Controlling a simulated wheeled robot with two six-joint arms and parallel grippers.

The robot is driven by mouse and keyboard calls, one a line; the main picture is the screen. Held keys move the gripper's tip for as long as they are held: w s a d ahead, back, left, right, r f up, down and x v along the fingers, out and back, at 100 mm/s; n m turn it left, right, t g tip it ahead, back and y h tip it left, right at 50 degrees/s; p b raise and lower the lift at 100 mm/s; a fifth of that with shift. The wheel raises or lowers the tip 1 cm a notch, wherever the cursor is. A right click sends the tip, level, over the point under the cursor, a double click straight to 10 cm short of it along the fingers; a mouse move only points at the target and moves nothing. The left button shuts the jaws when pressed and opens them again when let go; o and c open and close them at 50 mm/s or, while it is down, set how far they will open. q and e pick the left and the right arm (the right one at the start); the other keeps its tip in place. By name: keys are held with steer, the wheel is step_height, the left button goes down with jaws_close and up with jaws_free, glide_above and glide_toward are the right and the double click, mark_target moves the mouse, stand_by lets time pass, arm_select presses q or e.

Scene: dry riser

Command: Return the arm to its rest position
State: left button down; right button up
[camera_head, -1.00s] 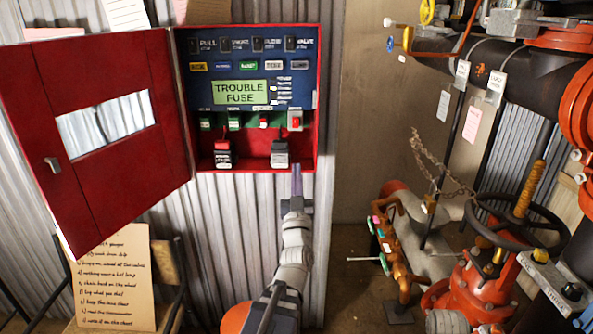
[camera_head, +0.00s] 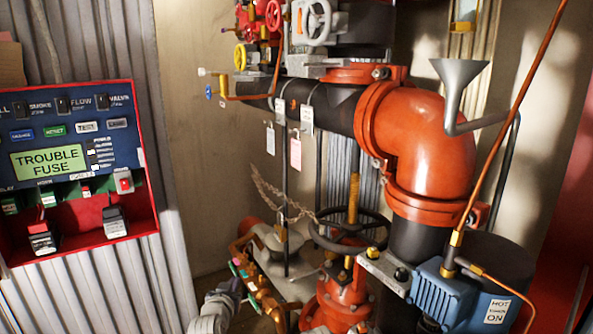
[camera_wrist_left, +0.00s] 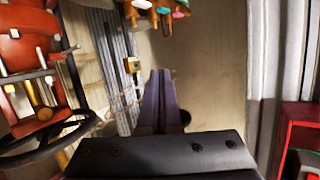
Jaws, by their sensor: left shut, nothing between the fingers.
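My right gripper is in neither view.
The red alarm panel (camera_head: 150,160) shows "TROUBLE FUSE" at the left. A black handwheel (camera_head: 350,232) on a red valve (camera_head: 342,300), brass-coloured pipework (camera_head: 262,290), a hanging chain (camera_head: 265,190) and a blue motor (camera_head: 443,295) stand to the right.

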arm_select(q)
steer(key=s+d+f+m+g+h, duration=0.1)
steer(key=s+d+f+g, duration=0.4)
steer(key=d+f, duration=0.25)
steer(key=s+d+f+m+g+y, duration=0.15)
steer(key=s+f+g, duration=0.3)
steer(key=s, duration=0.55)
steer(key=s+d+f+g+y, duration=0.25)
steer(key=s+g, duration=0.35)
steer(key=s, duration=0.4)
step_height(320, 180, up, 17)
steer(key=h+p, duration=0.1)
steer(key=p, duration=1.7)
steer(key=shift+w+t, duration=0.35)
